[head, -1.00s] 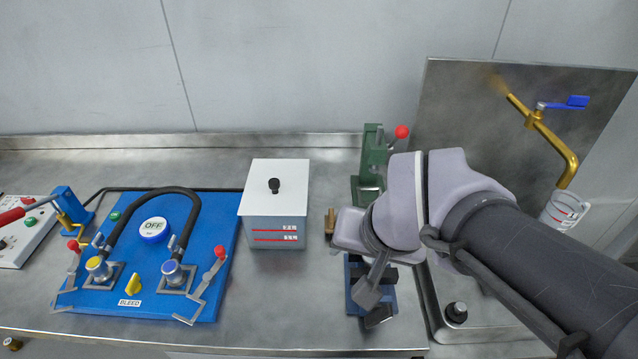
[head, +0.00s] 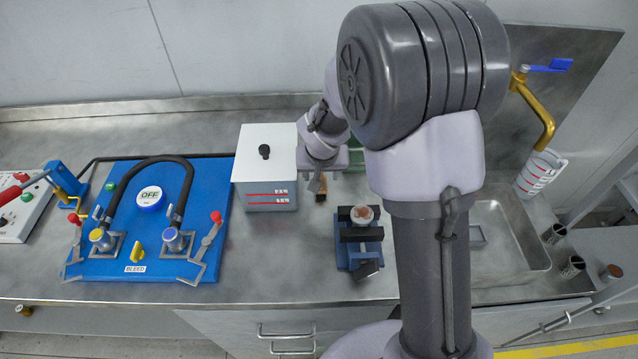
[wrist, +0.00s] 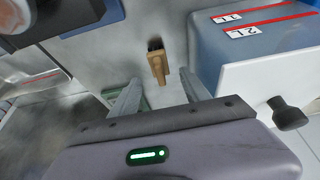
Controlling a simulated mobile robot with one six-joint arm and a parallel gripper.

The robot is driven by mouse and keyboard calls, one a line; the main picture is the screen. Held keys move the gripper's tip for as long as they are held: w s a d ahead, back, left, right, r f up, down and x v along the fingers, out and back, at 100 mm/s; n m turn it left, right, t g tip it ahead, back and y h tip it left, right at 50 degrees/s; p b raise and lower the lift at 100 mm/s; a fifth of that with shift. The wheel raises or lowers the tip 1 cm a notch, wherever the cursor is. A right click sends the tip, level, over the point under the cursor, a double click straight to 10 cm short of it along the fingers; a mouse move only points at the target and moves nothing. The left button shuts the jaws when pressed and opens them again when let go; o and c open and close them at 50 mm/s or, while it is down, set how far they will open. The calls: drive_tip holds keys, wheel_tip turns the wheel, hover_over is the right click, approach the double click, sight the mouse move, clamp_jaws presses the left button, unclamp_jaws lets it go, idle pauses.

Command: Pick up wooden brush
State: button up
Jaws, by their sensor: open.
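The wooden brush (wrist: 158,66) is a small tan block with a dark end, lying on the steel bench in the wrist view. In the head view only a small part of the brush (head: 321,197) shows just below my gripper (head: 316,183), to the right of the white-lidded box. In the wrist view my gripper (wrist: 160,88) is open, with one finger to each side of the brush's line. The brush lies beyond the fingertips and nothing is held. Whether the fingers touch the bench cannot be told.
The white-lidded box (head: 266,199) with a black knob stands close on the left. A blue vise (head: 364,257) with a round part is to the right. A blue pump board (head: 150,258) lies farther left. A sink (head: 525,262) is at right.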

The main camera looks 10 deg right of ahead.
sight(321, 179)
drive_tip(key=b+x, duration=0.1)
drive_tip(key=x, duration=0.2)
drive_tip(key=b+x, duration=0.1)
drive_tip(key=x, duration=0.2)
drive_tip(key=shift+s+f, duration=0.15)
drive_tip(key=shift+f, duration=0.25)
drive_tip(key=shift+c, duration=0.6)
clamp_jaws()
